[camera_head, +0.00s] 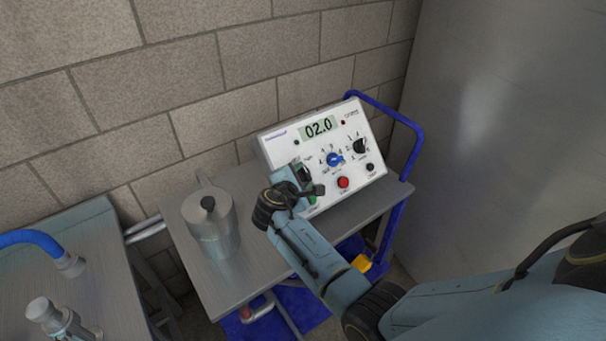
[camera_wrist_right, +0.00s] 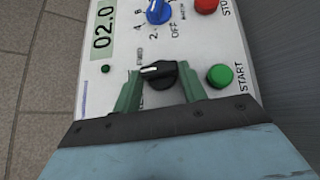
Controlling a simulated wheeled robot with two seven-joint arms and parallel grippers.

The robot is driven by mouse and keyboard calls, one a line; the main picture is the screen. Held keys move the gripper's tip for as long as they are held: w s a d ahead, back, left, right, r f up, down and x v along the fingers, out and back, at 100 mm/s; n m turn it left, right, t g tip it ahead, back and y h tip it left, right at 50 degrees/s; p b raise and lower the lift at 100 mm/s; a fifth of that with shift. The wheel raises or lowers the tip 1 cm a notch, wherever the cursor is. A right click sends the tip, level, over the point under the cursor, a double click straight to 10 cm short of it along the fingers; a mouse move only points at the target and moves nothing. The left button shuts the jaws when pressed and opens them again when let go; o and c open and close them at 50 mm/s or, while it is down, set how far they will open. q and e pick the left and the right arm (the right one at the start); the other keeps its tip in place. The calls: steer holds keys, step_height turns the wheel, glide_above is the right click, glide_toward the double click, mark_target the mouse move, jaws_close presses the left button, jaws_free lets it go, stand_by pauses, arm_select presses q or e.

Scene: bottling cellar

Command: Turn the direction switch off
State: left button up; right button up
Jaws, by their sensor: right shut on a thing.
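The control box (camera_head: 287,147) stands on the steel-topped cart. Its direction switch (camera_wrist_right: 158,73) is a black knob with a white mark, seen in the right wrist view between my green fingertips. The mark points left in that view, between two partly covered labels, the upper one reading like FWD. My right gripper (camera_wrist_right: 160,92) is shut on the knob, one finger on each side. In the head view my right gripper (camera_head: 305,188) is at the box's lower left and covers most of the switch. My left gripper is not in view.
Beside the switch are the green START button (camera_wrist_right: 220,76), the red stop button (camera_head: 343,182) and a blue dial (camera_head: 334,159). The display (camera_head: 318,127) reads 02.0. A metal jug (camera_head: 211,226) stands left on the cart. A brick wall is behind.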

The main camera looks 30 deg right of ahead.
steer(key=shift+w+m+g, duration=0.1)
steer(key=shift+m+g, duration=0.4)
steer(key=shift+m, duration=0.1)
steer(key=o, duration=1)
steer(key=shift+r, duration=0.1)
steer(key=p+v, duration=0.1)
steer(key=v, duration=1.2)
steer(key=shift+a, duration=0.15)
